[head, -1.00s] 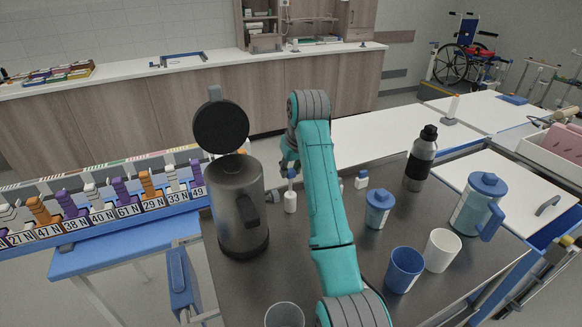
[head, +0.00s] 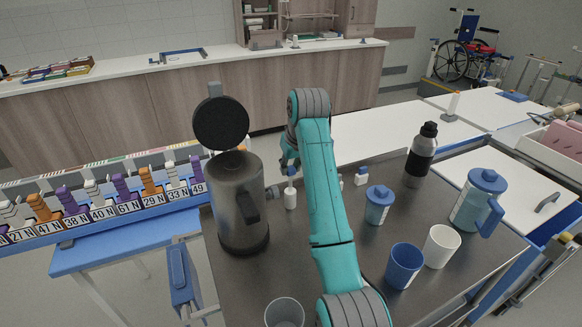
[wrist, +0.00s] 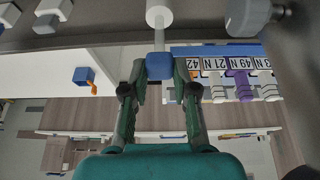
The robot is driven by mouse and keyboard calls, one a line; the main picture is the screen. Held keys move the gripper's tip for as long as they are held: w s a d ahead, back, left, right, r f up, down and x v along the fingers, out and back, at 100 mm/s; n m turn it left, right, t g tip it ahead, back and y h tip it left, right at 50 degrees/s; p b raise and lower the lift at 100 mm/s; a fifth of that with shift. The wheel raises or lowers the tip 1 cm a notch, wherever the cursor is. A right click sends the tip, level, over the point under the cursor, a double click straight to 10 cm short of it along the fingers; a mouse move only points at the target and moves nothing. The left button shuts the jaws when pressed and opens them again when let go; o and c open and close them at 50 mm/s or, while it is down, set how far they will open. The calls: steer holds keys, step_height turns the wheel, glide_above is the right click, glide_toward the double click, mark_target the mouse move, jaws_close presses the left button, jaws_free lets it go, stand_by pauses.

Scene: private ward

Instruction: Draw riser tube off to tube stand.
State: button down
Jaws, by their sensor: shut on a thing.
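A thin pale tube with a blue head (head: 291,171) rises from a white cylinder (head: 290,200) on the dark tabletop, right of the metal urn; I take it for the riser tube. In the wrist view my gripper (wrist: 160,70) is shut on the blue head (wrist: 160,65). The grey tube (wrist: 159,38) runs from it to the white cylinder (wrist: 158,14), and its end is hidden there. In the head view the arm partly hides my gripper (head: 288,160). A small white piece with a blue top (head: 361,177) stands to the right; I cannot tell whether it is the tube stand.
The open-lidded urn (head: 240,205) stands close on the left. A blue-lidded cup (head: 378,206), dark flask (head: 421,155), blue mug (head: 404,267), white cup (head: 440,247) and lidded jug (head: 478,200) stand right of my arm. A numbered rack (head: 120,205) lies beyond the table's left edge.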

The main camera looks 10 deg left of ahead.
steer(key=shift+f, duration=0.45)
steer(key=shift+r, duration=0.15)
steer(key=c, duration=1.2)
jaws_free()
steer(key=shift+f, duration=0.25)
steer(key=o, duration=0.4)
steer(key=shift+r, duration=0.1)
step_height(320, 180, up, 14)
